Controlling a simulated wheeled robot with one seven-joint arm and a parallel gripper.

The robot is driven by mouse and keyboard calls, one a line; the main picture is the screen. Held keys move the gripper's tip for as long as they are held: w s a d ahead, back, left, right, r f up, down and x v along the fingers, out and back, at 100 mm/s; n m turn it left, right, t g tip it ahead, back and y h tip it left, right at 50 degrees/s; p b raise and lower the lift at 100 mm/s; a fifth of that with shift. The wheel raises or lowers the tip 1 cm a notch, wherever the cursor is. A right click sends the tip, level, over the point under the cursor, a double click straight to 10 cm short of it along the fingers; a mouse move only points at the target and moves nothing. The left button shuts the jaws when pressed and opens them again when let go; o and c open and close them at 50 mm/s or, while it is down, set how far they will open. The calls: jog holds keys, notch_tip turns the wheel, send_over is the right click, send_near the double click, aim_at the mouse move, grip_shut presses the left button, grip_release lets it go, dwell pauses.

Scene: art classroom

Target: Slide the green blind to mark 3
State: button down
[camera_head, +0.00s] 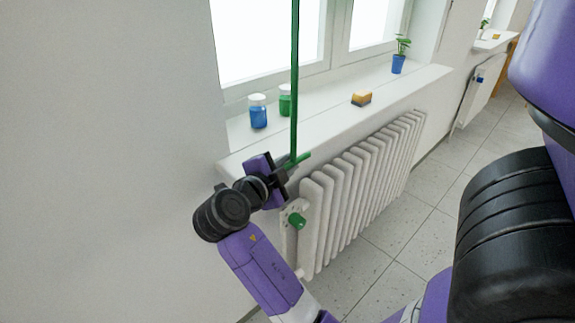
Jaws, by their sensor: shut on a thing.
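The green blind shows as a narrow green upright strip (294,80) in front of the window, seen nearly edge-on. Its lower end comes down to a short green bar (301,158) near the sill's front edge. My gripper (284,172) is shut on the green piece at this lower end. The gripper's dark body and purple parts hide the exact grip and part of the bar. No mark 3 can be made out.
The white sill (330,118) holds a blue jar (258,112), a green jar (286,102), a yellow-and-dark sponge (361,98) and a plant in a blue pot (398,64). A white radiator (355,190) with a green valve knob (297,221) stands just below. Floor is clear at right.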

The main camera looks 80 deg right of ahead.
jog(key=shift+s+d+g, duration=0.1)
jog(key=shift+s+g, duration=0.2)
jog(key=shift+s, duration=0.1)
jog(key=c, duration=1.4)
grip_release()
jog(key=shift+r, duration=0.1)
jog(key=shift+w, duration=0.15)
jog(key=shift+w+a, duration=0.15)
jog(key=shift+a, duration=0.3)
jog(key=v, duration=0.7)
jog(key=shift+b, duration=0.45)
